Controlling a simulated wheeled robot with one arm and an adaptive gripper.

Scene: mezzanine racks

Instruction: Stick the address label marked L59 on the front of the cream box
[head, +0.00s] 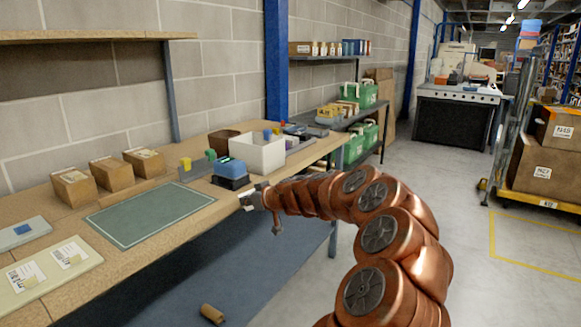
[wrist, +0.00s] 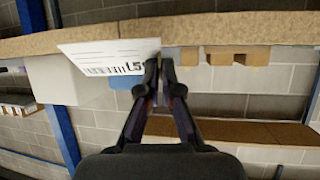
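My gripper (head: 248,199) is in front of the bench edge, with its fingers shut on a white label (wrist: 108,58). The label shows a barcode, text lines and the start of a mark, "L5"; a finger covers the rest. It also shows as a small white patch in the head view. A pale cream, open-topped box (head: 258,155) stands on the bench beyond my gripper, apart from it. The box (wrist: 58,80) also shows in the upside-down wrist view, left of my fingers and partly behind the label.
A blue-and-black device (head: 231,174) sits between my gripper and the box. Several brown cartons (head: 112,174) stand at the back of the bench. A green mat (head: 150,215) is clear. A pale board with labels (head: 45,278) lies at the near left.

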